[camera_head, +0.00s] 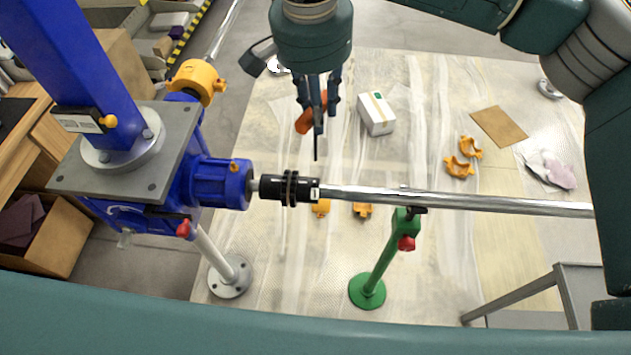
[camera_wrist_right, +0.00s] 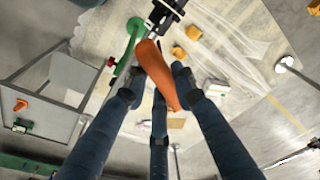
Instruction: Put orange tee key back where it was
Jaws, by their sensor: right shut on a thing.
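My right gripper (camera_head: 317,102) hangs from the top middle, above the floor sheet and beyond the steel shaft (camera_head: 455,202). It is shut on the orange tee key (camera_head: 304,121), whose orange handle shows between the fingers. A thin dark rod (camera_head: 316,148) points down below the fingers; I cannot tell if it is the key's stem or a fingertip. In the right wrist view the orange handle (camera_wrist_right: 156,72) lies between the dark fingers (camera_wrist_right: 158,98). My left gripper is not in view.
A blue screw jack (camera_head: 190,180) stands left, joined to the shaft by a black coupling (camera_head: 290,188). A green stand (camera_head: 377,270) supports the shaft. A grey cart (camera_head: 590,283) is lower right; the right wrist view shows a small orange item (camera_wrist_right: 20,105) on it.

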